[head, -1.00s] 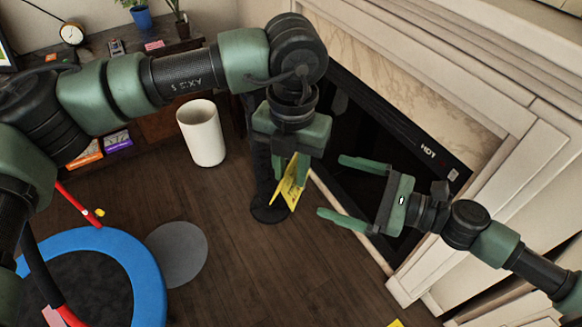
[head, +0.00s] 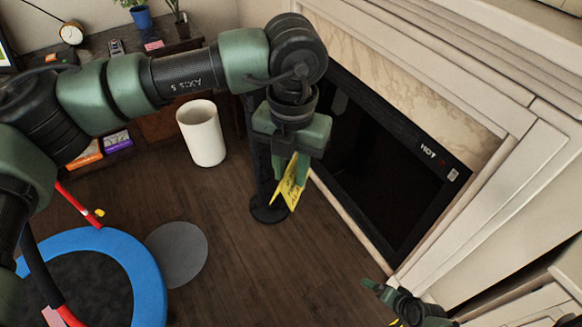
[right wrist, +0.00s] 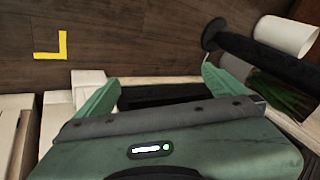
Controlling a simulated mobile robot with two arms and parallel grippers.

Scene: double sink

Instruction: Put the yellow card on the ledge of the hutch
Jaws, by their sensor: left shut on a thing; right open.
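The yellow card (head: 289,193), with dark marks on it, hangs in my left gripper (head: 290,168) near the middle of the head view. The left gripper is shut on its upper part, and the card is in the air above the floor. My right gripper (head: 372,287) is at the lower right edge of the head view, partly cut off. In the right wrist view its two fingers (right wrist: 162,80) are spread with nothing between them. A dark wooden furniture piece (head: 158,122) at upper left may be the hutch; I cannot tell its ledge for certain.
A fireplace with a black screen (head: 370,150) and pale surround (head: 520,145) fills the right. A white bin (head: 201,135) and a dark pole stand (head: 266,212) are on the floor. A blue-rimmed trampoline (head: 148,275) is lower left. A yellow corner mark (right wrist: 62,46) lies on the floor.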

